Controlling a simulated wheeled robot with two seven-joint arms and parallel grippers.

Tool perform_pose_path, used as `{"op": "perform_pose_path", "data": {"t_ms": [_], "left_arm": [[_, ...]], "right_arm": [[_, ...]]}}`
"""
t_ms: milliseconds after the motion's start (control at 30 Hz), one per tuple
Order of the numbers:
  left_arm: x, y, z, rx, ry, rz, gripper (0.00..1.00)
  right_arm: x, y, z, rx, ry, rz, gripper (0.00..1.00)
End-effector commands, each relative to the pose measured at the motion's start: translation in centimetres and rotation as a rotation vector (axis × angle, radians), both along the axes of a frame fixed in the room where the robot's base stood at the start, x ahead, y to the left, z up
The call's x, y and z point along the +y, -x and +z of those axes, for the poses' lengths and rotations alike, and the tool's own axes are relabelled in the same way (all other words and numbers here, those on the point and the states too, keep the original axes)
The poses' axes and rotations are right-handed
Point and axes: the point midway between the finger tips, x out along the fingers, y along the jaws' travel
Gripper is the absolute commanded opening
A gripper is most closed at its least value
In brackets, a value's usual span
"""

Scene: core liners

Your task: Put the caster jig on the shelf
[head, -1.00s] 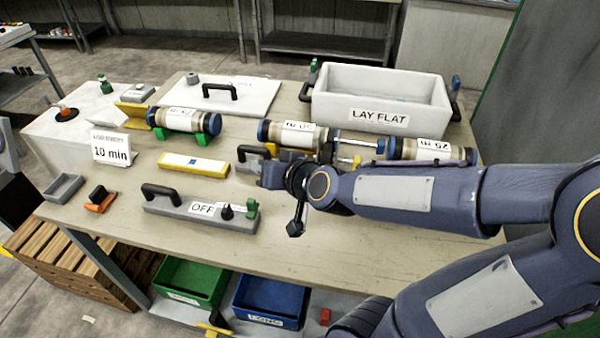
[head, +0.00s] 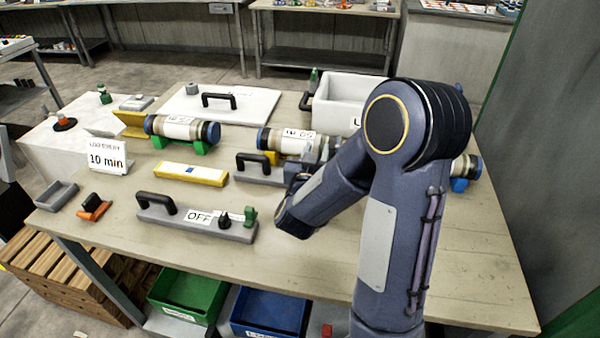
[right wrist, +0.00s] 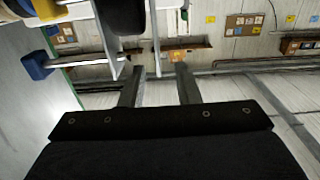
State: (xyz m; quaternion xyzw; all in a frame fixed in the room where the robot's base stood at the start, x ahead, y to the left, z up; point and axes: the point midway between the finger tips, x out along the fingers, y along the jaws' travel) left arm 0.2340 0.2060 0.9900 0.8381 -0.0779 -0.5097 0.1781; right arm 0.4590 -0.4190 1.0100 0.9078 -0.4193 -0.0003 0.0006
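I cannot tell for sure which thing is the caster jig. A grey block with a black handle (head: 260,170) lies mid-table, its right end hidden by my right arm. A longer grey block marked OFF (head: 190,216), with a black handle and green and black knobs, lies near the front edge. My right gripper (right wrist: 158,78) is open, with nothing between its fingertips in the right wrist view; in the head view my forearm largely hides it, close to the mid-table block. Pale rods and a blue block (right wrist: 37,65) show beside it. My left gripper is out of view.
Core liners (head: 182,130) lie on supports along the table. A white tray (head: 335,98) stands at the back right, partly hidden. A yellow-edged bar (head: 190,173) and a 10 min sign (head: 107,157) are at left. Green (head: 187,295) and blue bins (head: 268,312) sit below. Back benches have shelves (head: 325,66).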

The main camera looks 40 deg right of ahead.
Motion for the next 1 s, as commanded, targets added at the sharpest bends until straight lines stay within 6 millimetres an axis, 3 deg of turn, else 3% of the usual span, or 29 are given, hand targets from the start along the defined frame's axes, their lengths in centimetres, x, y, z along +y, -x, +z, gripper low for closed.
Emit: {"op": "perform_pose_path", "data": {"t_ms": [300, 567, 800, 1000], "left_arm": [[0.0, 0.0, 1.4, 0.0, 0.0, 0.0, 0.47], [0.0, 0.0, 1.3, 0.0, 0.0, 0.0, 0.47], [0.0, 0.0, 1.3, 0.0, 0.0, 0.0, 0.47], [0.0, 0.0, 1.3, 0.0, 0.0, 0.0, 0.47]], "right_arm": [[-3.5, -2.7, 0.3, 0.0, 0.0, -0.001, 0.29], [-3.8, -3.0, 0.2, -0.001, -0.001, 0.002, 0.29], [-3.8, -3.0, 0.2, -0.001, -0.001, 0.002, 0.02], [-3.8, -3.0, 0.2, -0.001, -0.001, 0.002, 0.0]]}}
